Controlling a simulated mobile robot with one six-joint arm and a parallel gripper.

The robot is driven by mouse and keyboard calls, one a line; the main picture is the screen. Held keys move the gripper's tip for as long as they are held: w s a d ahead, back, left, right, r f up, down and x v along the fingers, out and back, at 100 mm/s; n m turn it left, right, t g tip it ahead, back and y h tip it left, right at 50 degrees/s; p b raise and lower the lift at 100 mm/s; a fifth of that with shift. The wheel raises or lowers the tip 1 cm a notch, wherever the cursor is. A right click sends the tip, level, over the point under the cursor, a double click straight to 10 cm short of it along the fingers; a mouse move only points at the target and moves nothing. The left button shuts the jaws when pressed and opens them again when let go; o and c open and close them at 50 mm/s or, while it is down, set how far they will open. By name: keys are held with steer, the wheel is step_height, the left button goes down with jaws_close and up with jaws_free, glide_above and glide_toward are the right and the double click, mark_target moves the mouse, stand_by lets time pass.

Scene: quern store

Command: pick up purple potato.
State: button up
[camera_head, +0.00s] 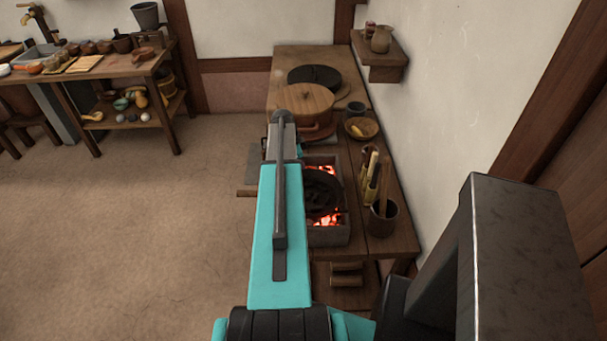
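I cannot make out a purple potato for certain in this view. Small round items, too small to tell apart, lie on the lower shelf of the left table, near a teal bowl (121,104) and a yellow gourd (140,99). My teal and grey arm reaches forward over the hearth side of the room. My gripper's fingers do not show; the arm hides whatever is at its far end.
A long wooden counter (393,233) runs along the right wall, with a lidded pot (303,103), glowing fire box (335,238), small bowl (361,128) and utensil cup (383,217). A wall shelf (385,73) juts out above. Open floor (130,230) lies left.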

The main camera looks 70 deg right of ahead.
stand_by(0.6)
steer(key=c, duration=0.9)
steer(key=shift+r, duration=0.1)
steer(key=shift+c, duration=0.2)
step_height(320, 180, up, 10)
steer(key=b, duration=0.2)
stand_by(0.4)
